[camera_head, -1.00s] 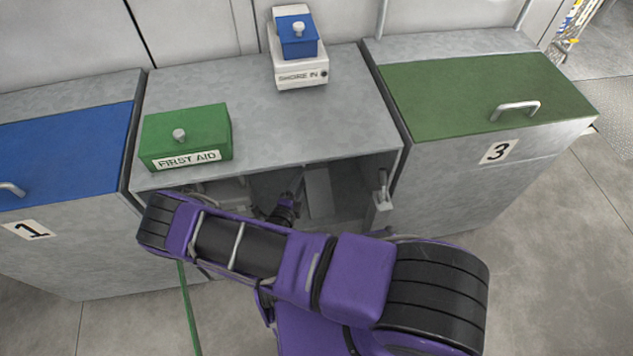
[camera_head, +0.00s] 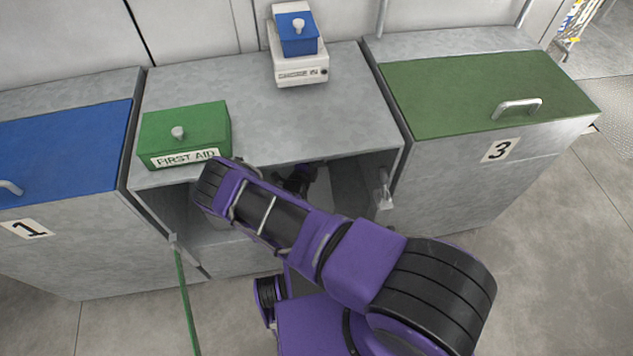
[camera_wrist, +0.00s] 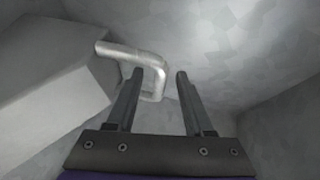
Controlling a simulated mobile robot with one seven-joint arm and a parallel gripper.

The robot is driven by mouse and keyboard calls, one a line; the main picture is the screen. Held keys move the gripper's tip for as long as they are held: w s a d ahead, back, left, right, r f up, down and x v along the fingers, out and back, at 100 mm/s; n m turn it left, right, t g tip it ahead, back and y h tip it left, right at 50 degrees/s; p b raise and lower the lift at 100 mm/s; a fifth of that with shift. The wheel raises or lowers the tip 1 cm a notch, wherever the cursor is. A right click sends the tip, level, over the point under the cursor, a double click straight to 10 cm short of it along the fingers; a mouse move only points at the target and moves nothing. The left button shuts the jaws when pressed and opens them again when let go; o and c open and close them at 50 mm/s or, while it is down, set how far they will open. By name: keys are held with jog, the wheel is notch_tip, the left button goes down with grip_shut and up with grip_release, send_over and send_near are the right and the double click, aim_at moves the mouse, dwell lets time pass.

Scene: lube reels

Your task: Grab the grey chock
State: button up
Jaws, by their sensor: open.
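A grey wedge-like block (camera_wrist: 62,95), which looks like the chock, fills the left of the wrist view. A bent metal handle (camera_wrist: 151,68) sticks out from its top edge. My gripper (camera_wrist: 160,76) is open, and the handle's bent end shows between its fingertips, with the left finger overlapping it in the picture. I cannot tell if they touch. In the head view, my wrist (camera_head: 297,180) reaches into the open middle cabinet, and a pale grey surface (camera_head: 320,192) beside it may be the chock. My arm hides much of the opening.
The middle cabinet (camera_head: 235,85) has a top edge above my wrist and side walls around it. A green first aid box (camera_head: 186,135) and a small scale with a blue box (camera_head: 299,60) stand on top. Cabinets 1 (camera_head: 60,150) and 3 (camera_head: 480,90) flank it.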

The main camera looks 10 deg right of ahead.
grip_shut()
jog(key=shift+w+r, duration=0.1)
jog(key=shift+r, duration=0.05)
dwell(1.3)
